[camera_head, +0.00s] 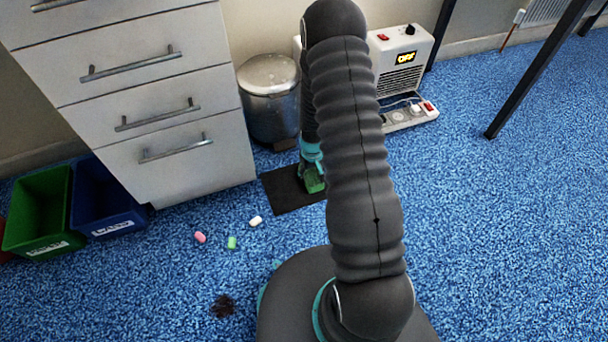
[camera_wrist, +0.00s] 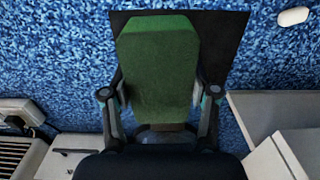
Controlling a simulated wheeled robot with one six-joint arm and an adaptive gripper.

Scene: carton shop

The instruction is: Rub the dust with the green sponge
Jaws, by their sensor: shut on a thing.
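The green sponge (camera_head: 314,183) is in my gripper (camera_head: 312,166), low over the black mat (camera_head: 287,194) beside the drawer cabinet. In the wrist view my gripper (camera_wrist: 158,95) has a finger on each side of the green sponge (camera_wrist: 158,62), shut on it. The black mat (camera_wrist: 228,36) shows behind the sponge; I cannot tell whether they touch. A dark, crumbly patch (camera_head: 222,305), which looks like the dust, lies on the blue carpet at the front, left of my base. It is apart from the sponge and not visible in the wrist view.
Small pink (camera_head: 200,237), green (camera_head: 232,242) and white (camera_head: 256,221) pieces lie on the carpet. A drawer cabinet (camera_head: 150,90), metal bin (camera_head: 270,105), heater (camera_head: 402,62) and power strip (camera_head: 408,115) stand behind. Green (camera_head: 40,212) and blue (camera_head: 105,205) crates are left.

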